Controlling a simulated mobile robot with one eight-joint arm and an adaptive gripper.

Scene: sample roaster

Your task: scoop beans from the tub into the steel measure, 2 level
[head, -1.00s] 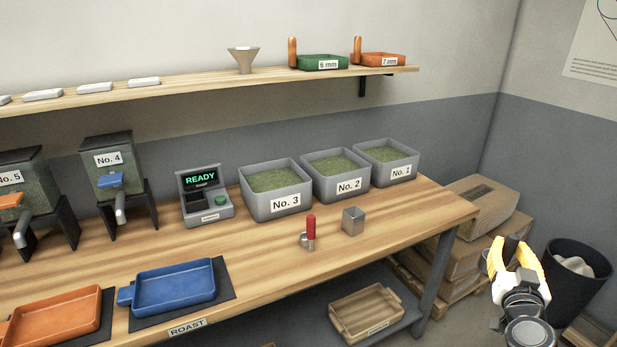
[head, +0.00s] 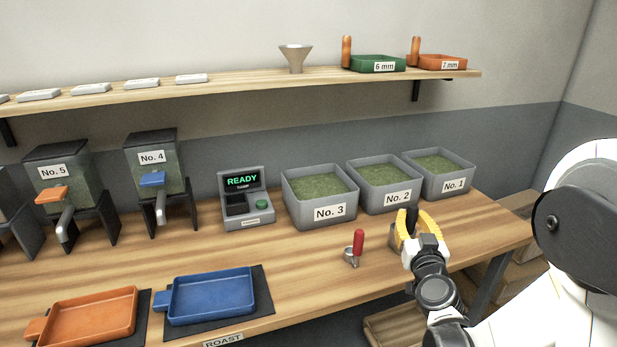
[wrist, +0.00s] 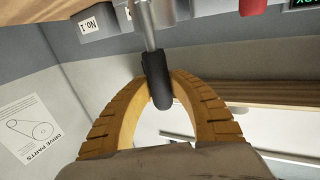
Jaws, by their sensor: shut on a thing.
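My gripper (head: 410,232) is shut on the black handle of a steel-shafted tool (wrist: 157,80), which looks like a scoop. Its far end is cut off in the wrist view and hidden in the head view. My gripper shows in front of tub No. 2 (head: 376,207). Tub No. 3 (head: 309,218) and tub No. 1 (head: 436,192) stand beside it, all holding green beans. The small square steel measure (head: 394,243) is mostly hidden behind my gripper. A red-handled scoop (head: 358,246) stands on the bench left of my gripper.
A scale reading READY (head: 245,207) stands left of the tubs. A blue tray (head: 212,311) and an orange tray (head: 88,328) lie at the bench front. A shelf (head: 240,88) with a funnel (head: 296,58) runs above. The bench between scale and trays is clear.

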